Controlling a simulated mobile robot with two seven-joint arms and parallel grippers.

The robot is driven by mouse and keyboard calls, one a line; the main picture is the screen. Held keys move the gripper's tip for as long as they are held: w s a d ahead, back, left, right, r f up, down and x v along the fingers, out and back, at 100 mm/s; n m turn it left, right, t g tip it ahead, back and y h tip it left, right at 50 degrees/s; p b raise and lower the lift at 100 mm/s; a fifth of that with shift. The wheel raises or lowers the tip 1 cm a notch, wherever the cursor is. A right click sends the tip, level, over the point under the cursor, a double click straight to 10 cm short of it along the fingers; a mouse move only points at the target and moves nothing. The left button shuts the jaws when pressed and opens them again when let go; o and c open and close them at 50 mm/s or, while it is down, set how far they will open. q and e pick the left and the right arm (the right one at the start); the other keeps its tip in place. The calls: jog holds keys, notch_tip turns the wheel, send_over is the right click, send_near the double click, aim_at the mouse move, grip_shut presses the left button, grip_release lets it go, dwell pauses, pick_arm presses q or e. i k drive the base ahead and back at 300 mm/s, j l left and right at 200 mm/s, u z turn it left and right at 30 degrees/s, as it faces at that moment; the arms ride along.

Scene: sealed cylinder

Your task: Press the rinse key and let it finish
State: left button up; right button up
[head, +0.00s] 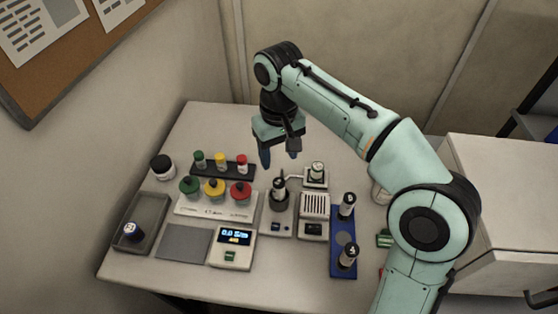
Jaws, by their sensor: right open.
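My right gripper (278,155) hangs fingers-down above the back middle of the table. No key can be read as the rinse key at this size. A white instrument (277,218) below the gripper holds a dark capped cylinder (279,189) and has a small dark blue patch on its front. Beside it a grilled unit (314,205) has a dark front panel (313,229). A unit with a lit display (235,237) has a green key (230,256). My left gripper is out of view.
A grey tray (133,245) is at the left.

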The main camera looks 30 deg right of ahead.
aim_at(274, 226)
jog(key=k, duration=1.5)
